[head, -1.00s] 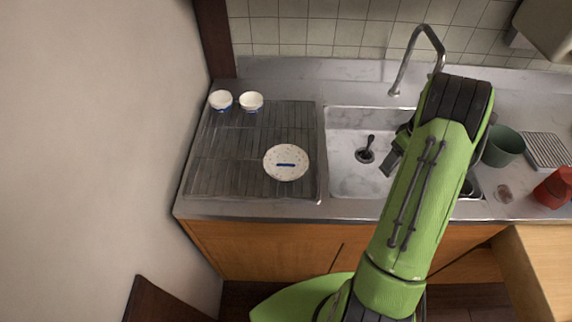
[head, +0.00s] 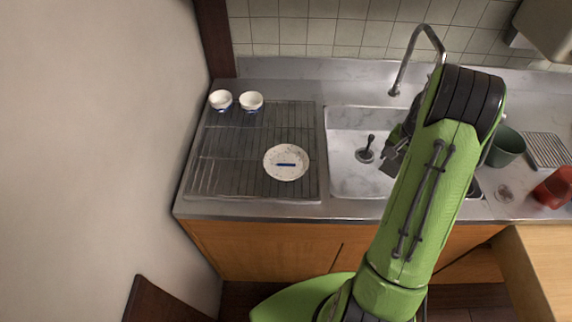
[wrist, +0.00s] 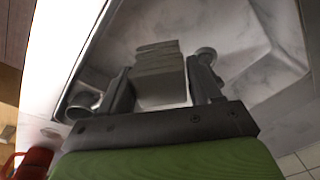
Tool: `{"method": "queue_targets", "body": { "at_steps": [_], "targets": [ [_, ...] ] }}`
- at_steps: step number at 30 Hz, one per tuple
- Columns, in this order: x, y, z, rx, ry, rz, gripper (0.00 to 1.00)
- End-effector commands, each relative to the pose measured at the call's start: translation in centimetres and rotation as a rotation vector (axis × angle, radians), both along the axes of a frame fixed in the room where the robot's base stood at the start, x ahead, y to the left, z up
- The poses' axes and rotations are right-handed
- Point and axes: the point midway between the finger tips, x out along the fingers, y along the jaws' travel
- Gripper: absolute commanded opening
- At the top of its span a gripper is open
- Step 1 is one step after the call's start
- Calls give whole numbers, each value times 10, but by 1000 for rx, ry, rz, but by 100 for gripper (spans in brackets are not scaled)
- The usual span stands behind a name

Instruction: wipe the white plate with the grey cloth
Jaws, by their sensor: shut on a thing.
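The white plate (head: 286,174) lies on the drying rack, left of the sink; it is speckled and has a dark blue bar-shaped mark in its middle. My gripper (wrist: 163,75) is over the sink basin, to the right of the plate and apart from it. In the wrist view its fingers are shut on a folded grey cloth (wrist: 158,53), which hangs between them. In the head view my arm hides most of the gripper, and I cannot make out the cloth there.
Two white bowls (head: 221,97) (head: 251,100) stand at the back of the drying rack (head: 225,165). The faucet (head: 400,72) rises behind the sink (head: 350,180). A green container (head: 507,147) and a red object (head: 555,187) stand at the right. The rack around the plate is clear.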

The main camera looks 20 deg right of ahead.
Motion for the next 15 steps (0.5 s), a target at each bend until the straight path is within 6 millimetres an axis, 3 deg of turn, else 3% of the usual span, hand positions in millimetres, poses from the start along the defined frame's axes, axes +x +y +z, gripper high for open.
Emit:
{"method": "queue_targets", "body": {
  "at_steps": [8, 15],
  "targets": [
    [0, 0, 0, 0, 0, 24, 39],
    [-2, 0, -1, -1, 1, 505, 39]
  ]
}}
